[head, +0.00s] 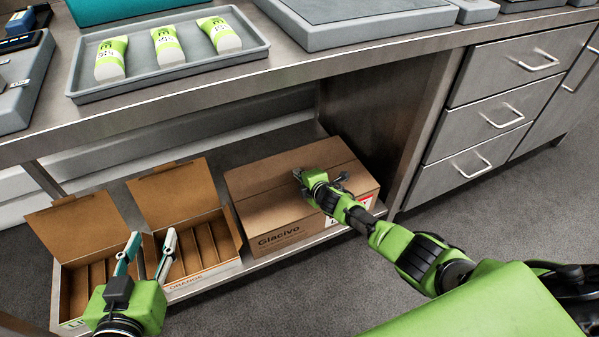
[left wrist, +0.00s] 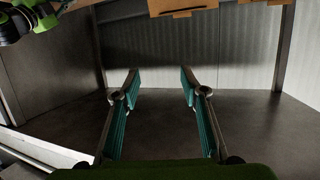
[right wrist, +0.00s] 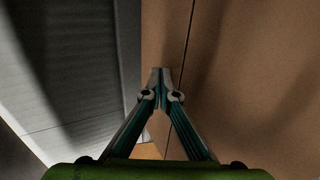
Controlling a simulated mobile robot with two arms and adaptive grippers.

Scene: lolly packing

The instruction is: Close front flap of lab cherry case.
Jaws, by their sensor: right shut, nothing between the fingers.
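A closed-looking brown cardboard case (head: 285,190) marked "Glacivo" sits on the low shelf under the bench. A white label with red on it (head: 366,203) shows at its front right; its small print is unreadable, so I cannot confirm cherry. A seam runs across its top, and the top panels look flat. My right gripper (head: 300,176) is shut and empty at the case top. In the right wrist view its tips (right wrist: 160,76) are close to the cardboard beside the seam; contact is unclear. My left gripper (head: 152,236) is open and empty in front of the open cartons.
Two open cartons, one at the far left (head: 62,287) and one labelled orange (head: 234,240), stand left of the case with lids raised. The bench edge (head: 200,103) overhangs the shelf. A tray (head: 160,88) with green-white packs sits above. Drawers (head: 500,120) stand at right.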

